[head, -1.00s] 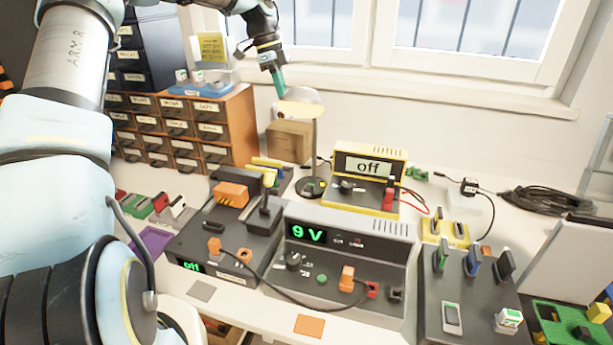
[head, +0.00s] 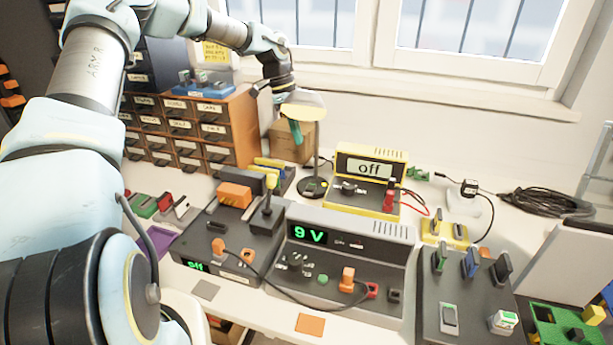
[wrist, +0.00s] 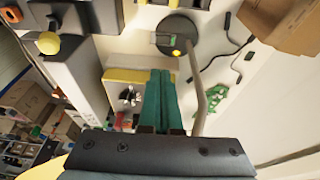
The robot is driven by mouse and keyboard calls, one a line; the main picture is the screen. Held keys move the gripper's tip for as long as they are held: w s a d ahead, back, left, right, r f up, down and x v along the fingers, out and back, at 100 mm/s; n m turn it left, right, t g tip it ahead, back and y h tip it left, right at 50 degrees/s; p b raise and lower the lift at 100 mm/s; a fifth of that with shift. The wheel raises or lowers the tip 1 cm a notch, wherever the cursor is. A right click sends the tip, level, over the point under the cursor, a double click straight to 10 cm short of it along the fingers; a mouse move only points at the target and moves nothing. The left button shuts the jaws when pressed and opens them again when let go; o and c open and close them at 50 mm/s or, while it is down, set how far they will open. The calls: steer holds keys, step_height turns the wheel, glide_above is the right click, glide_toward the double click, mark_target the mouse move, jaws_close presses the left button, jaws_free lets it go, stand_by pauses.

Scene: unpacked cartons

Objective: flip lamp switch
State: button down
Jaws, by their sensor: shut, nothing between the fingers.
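The lamp has a pale shade (head: 303,106), a thin upright stem and a round dark base (head: 312,188) standing on the bench behind the 9 V unit. In the wrist view the base (wrist: 180,28) lies beyond my fingertips, with a small green-grey part (wrist: 165,39) and a yellow dot (wrist: 176,53) on it; which is the switch I cannot tell. The stem (wrist: 199,100) runs beside my fingers on the right. My gripper (head: 297,142) has its green fingers together, pointing down, above the base and apart from it. The shade partly hides my wrist.
The grey 9 V unit (head: 345,250) stands in front. A cardboard box (head: 283,142) and a drawer cabinet (head: 237,130) are behind and left. Cables lie at the right.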

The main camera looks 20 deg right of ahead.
mark_target(310, 189)
steer(key=p+x, duration=0.1)
steer(key=x, duration=0.3)
steer(key=p+x, duration=0.2)
steer(key=x, duration=0.3)
steer(key=p+x, duration=0.1)
steer(key=x, duration=0.3)
steer(key=shift+w+a+f, duration=0.2)
steer(key=shift+a+f, duration=0.15)
steer(key=shift+f+p, duration=0.3)
steer(key=shift+f, duration=0.2)
